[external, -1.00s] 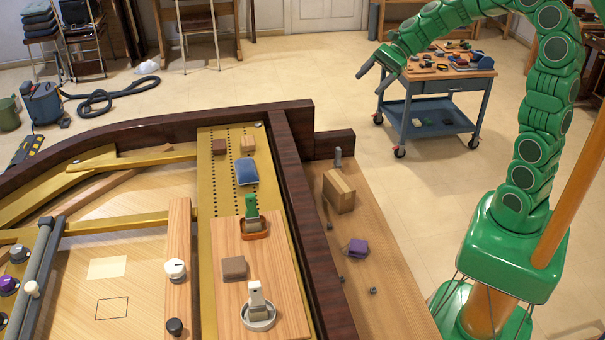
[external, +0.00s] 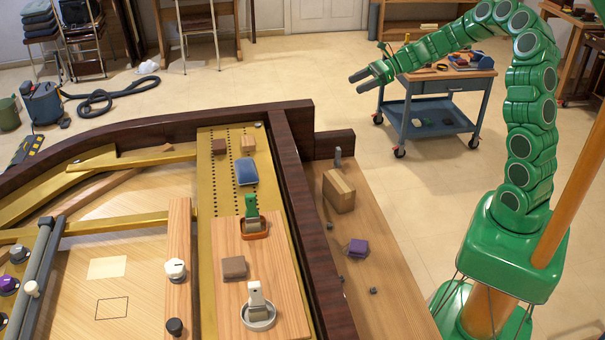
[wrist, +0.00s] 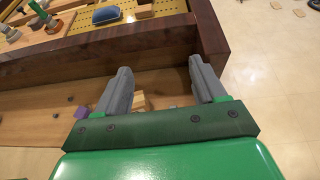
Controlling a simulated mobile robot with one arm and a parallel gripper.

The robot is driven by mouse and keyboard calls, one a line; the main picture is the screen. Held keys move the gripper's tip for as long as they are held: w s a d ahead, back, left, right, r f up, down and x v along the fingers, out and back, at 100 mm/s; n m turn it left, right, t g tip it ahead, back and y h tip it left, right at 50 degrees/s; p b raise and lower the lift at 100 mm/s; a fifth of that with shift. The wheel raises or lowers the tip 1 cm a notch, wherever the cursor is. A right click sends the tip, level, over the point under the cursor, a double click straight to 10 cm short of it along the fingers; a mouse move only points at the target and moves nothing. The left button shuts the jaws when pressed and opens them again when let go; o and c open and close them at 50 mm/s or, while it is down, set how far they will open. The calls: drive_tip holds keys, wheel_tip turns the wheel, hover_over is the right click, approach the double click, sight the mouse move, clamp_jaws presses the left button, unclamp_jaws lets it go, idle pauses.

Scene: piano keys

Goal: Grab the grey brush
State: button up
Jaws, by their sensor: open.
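The grey brush (external: 256,297) has a pale grey handle and stands upright in a round grey dish (external: 259,319) on a light wooden board in the external view. What looks like it shows at the top left edge of the wrist view (wrist: 9,29), small and unclear. My gripper (external: 357,83) is in the air beyond the piano's dark rim, up and to the right of the brush in the picture and well apart from it. Its two grey fingers are spread in the wrist view (wrist: 160,64), with nothing held between them.
A green-handled brush (external: 251,207) stands in an orange dish behind the grey one. A brown block (external: 234,267) and a blue pad (external: 247,171) lie nearby. The dark rim (external: 300,190) rises between them and a ledge with a cardboard box (external: 339,191) and purple block (external: 357,247).

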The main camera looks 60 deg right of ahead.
approach(336, 166)
drive_tip(key=w+f, duration=0.2)
drive_tip(key=shift+w+a+f, duration=0.1)
drive_tip(key=shift+f, duration=0.2)
drive_tip(key=shift+x, duration=3.85)
drive_tip(key=shift+r, duration=0.15)
drive_tip(key=c, duration=1.1)
drive_tip(key=shift+r, duration=0.15)
